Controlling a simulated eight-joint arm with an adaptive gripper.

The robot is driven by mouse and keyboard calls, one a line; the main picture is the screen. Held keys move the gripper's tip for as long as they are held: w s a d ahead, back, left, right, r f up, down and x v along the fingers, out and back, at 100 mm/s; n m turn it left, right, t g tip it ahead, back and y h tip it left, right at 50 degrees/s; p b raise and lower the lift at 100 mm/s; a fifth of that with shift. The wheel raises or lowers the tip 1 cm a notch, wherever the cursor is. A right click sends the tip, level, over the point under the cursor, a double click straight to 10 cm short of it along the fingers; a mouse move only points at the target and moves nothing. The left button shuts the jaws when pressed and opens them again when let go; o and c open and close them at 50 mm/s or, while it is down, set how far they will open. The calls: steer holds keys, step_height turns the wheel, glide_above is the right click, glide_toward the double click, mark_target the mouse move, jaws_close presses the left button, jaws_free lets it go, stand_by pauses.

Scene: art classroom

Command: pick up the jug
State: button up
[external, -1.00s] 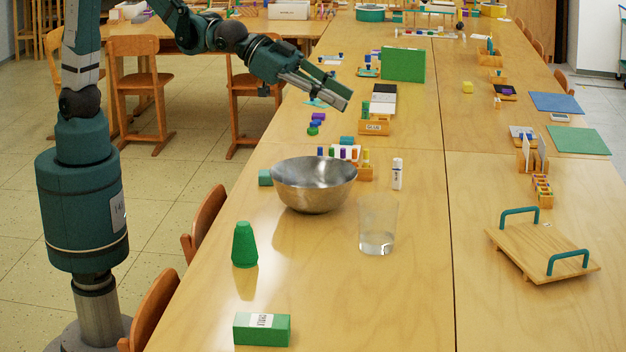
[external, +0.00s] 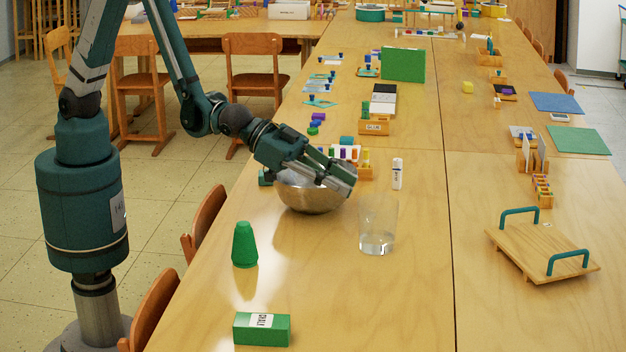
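The likely jug is a clear, see-through vessel (external: 377,232) with no handle that I can make out. It stands upright on the table, to the right of and nearer the camera than the metal bowl (external: 308,198). My gripper (external: 345,180) is above the bowl's right side, up and left of the clear vessel and apart from it. Its fingers point down and to the right, look spread and hold nothing that I can see. My gripper hides much of the bowl's opening and rim.
A green tapered block (external: 244,246) and a green box (external: 261,329) stand at the near left. A white bottle (external: 397,173) stands behind the clear vessel. A wooden tray (external: 530,255) with teal handles lies at the right. The table between vessel and tray is clear.

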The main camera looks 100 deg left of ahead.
glide_toward(367, 250)
steer(key=shift+w+d+r, duration=0.25)
steer(key=shift+w+r, duration=0.7)
steer(key=shift+x, duration=1.35)
steer(key=shift+b+x, duration=1)
steer(key=shift+x, duration=1.6)
steer(key=shift+a+f, duration=0.15)
jaws_close()
